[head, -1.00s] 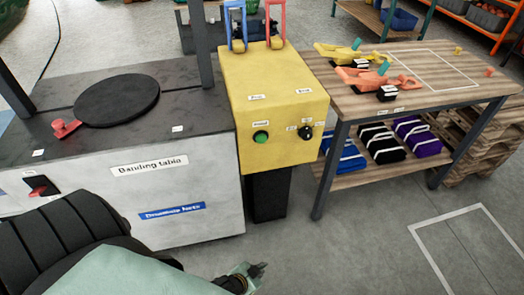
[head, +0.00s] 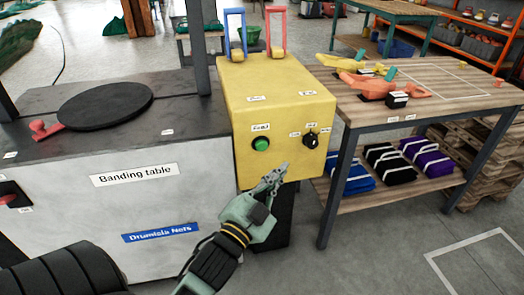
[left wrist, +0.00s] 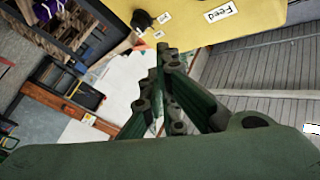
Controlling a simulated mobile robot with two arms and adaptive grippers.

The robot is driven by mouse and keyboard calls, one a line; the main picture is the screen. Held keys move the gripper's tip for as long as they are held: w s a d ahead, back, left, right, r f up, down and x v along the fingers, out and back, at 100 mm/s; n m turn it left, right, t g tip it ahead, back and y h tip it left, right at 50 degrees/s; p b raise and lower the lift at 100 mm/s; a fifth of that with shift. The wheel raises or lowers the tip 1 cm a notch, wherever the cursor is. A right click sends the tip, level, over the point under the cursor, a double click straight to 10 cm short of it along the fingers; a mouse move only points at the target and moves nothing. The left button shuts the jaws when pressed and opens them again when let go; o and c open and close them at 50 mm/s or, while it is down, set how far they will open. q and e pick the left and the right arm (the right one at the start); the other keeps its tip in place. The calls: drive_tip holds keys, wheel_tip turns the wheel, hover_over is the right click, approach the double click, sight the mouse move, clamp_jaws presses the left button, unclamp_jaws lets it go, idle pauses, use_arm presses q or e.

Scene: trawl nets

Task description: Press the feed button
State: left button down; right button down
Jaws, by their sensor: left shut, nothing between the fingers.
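The green feed button (head: 261,144) is on the front of the yellow box (head: 243,164), under a small label. In the left wrist view the "Feed" label (left wrist: 221,14) shows on the yellow face, but the green button is out of that view. My left gripper (head: 281,168) is shut and empty. In the head view its fingertips appear below and to the right of the button, apart from it. In the left wrist view the closed fingertips (left wrist: 164,48) are just below the yellow face. My right gripper is not in view.
A black knob (head: 311,141) is right of the button and also shows in the left wrist view (left wrist: 141,20). The banding table (head: 90,218) stands at left. A wooden table (head: 440,105) with orange and yellow tools is at right. Blue and red handles top the box.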

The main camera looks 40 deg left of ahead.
sight(261, 145)
use_arm(q)
drive_tip(key=shift+w+a, duration=0.1)
